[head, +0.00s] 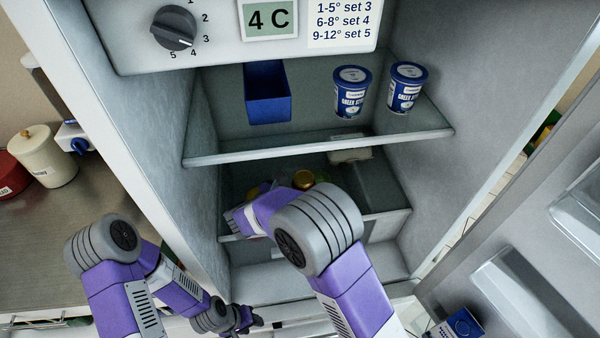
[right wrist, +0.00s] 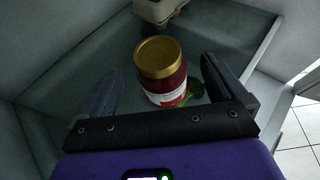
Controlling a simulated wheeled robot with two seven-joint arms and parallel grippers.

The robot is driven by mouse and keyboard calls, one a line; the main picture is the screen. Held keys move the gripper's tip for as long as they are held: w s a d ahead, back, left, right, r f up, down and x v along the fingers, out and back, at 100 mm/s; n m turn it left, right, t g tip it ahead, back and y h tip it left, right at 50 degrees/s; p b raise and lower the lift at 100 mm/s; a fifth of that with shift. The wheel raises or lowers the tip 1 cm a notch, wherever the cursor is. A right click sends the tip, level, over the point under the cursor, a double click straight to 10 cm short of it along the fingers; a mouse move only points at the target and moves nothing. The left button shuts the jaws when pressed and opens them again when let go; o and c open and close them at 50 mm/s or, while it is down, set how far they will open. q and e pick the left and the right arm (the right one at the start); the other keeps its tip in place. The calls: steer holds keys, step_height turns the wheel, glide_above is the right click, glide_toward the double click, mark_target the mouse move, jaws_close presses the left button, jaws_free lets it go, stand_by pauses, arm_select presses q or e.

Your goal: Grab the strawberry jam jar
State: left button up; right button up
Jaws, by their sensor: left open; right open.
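The strawberry jam jar (right wrist: 163,75) has a gold lid, red contents and a white label. In the right wrist view it stands upright on a fridge shelf. In the head view only its gold lid (head: 303,179) shows clearly, behind my right arm. My right gripper (right wrist: 162,68) is open, with one finger on each side of the jar in the picture; I cannot tell whether either touches it. In the head view my right arm hides most of that gripper. My left gripper (head: 247,319) is low in front of the fridge, small in view, open and apart from the jar.
A green item (right wrist: 194,92) is close beside the jar. A pale carton (head: 350,154) sits farther back. The glass shelf above (head: 310,146) holds a blue bin (head: 267,92) and two yogurt tubs (head: 351,92) (head: 405,88). The open fridge door (head: 510,225) is on the right.

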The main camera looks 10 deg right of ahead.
mark_target(307, 177)
steer(key=shift+w+d, duration=0.15)
steer(key=shift+d, duration=0.3)
steer(key=shift+w+d+f, duration=0.25)
steer(key=shift+d, duration=0.05)
steer(key=x, duration=0.5)
steer(key=shift+w+a+b, duration=0.1)
steer(key=shift+w+b, duration=0.2)
steer(key=shift+w, duration=0.05)
steer(key=c, duration=1.6)
